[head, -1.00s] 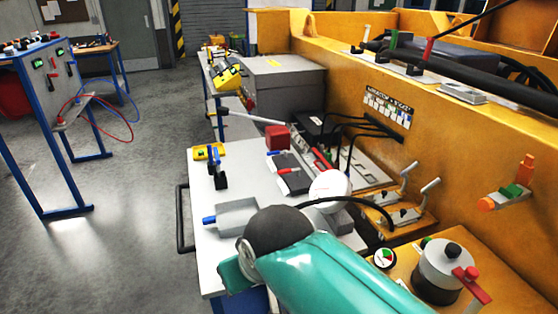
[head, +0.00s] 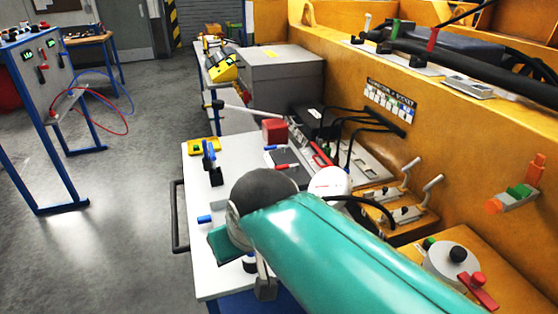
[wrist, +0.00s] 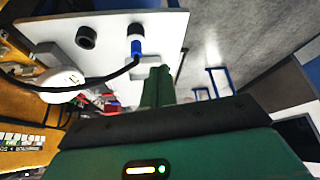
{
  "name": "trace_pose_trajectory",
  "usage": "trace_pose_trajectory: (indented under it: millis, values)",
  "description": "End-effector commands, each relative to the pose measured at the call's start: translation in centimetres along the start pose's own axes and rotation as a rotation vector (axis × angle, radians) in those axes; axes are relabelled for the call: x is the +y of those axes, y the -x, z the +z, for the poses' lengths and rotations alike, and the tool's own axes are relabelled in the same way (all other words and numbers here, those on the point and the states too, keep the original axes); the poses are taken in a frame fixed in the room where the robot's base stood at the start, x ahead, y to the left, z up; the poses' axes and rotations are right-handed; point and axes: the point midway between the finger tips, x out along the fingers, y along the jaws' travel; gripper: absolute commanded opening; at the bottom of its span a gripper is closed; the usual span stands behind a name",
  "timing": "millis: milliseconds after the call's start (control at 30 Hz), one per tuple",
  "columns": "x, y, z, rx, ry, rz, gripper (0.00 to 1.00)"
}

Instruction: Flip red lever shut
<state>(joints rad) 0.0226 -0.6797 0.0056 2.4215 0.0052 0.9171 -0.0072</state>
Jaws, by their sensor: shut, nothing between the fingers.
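A red lever (head: 478,291) with a round red knob sits beside a squat grey cylinder (head: 449,262) with a black knob, at the lower right of the head view. The lever slants down to the right, and my teal arm covers part of the cylinder. A second red lever (head: 431,39) stands upright on the orange machine's top ledge, so which one is meant is not clear. In the wrist view my gripper (wrist: 157,84) is shut and empty, pointing over the white bench.
The white bench (head: 203,168) holds a red block (head: 274,130), a blue clamp (head: 210,156) and several tools. A white round piece (head: 331,181) with a black cable is close to my arm. Two silver levers (head: 407,172) stand by the orange machine wall (head: 480,130). Open floor lies left.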

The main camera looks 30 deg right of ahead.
Motion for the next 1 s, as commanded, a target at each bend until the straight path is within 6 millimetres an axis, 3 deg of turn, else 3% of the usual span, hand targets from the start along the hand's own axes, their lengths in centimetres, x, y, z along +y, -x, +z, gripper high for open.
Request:
trace_pose_trajectory:
  millis: [233, 467, 767, 1000]
  values:
    - [2.1, 0.3, -7.5, -0.021, -0.028, 0.019, 0.00]
    - [4.7, -0.7, -14.2, -0.040, -0.054, 0.035, 0.00]
    - [9.1, -3.5, -21.9, -0.063, -0.086, 0.053, 0.00]
    - [13.4, -6.9, -27.0, -0.082, -0.113, 0.064, 0.00]
